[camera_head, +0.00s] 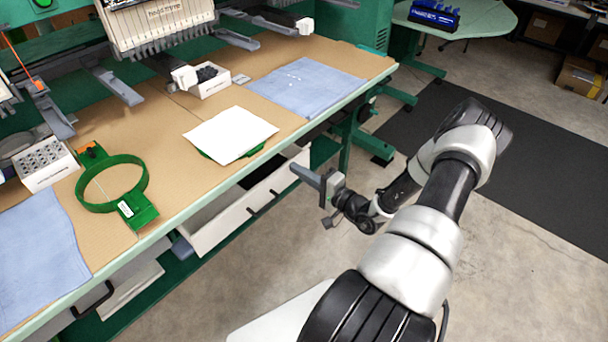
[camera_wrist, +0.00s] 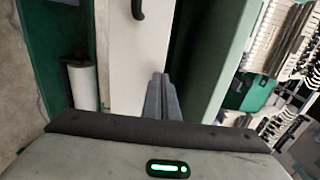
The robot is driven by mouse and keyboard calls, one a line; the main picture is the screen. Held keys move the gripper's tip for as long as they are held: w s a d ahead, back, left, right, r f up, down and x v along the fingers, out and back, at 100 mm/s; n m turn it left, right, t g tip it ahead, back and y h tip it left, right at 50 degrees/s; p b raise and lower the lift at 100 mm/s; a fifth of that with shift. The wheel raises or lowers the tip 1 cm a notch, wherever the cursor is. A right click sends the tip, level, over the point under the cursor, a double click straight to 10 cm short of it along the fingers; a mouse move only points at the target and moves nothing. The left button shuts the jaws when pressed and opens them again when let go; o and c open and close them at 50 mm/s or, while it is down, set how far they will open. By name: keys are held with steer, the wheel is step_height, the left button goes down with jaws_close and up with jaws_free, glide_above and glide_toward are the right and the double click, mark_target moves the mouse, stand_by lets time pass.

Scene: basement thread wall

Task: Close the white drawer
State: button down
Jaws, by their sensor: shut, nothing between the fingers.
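The white drawer (camera_head: 222,222) stands out from under the table edge, and part of its inside shows above its front. Dark handles sit on its front. My gripper (camera_head: 298,170) is at the right end of the drawer front, with its fingers pointing toward it. In the wrist view, my gripper (camera_wrist: 161,85) is shut and empty, its fingertips over the white drawer front (camera_wrist: 138,55). A black handle (camera_wrist: 137,9) shows at the top. I cannot tell whether the fingertips touch the drawer.
The table (camera_head: 165,120) above holds a green hoop (camera_head: 80,190), a white sheet (camera_head: 230,133) and blue cloths (camera_head: 305,86). Another white drawer (camera_head: 132,290) is at lower left. A green table leg (camera_head: 346,150) stands right of the drawer. The floor in front is clear.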

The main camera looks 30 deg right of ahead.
steer(key=shift+w, duration=0.1)
steer(key=b+x, duration=0.1)
steer(key=x, duration=0.8)
steer(key=shift+w+r, duration=0.15)
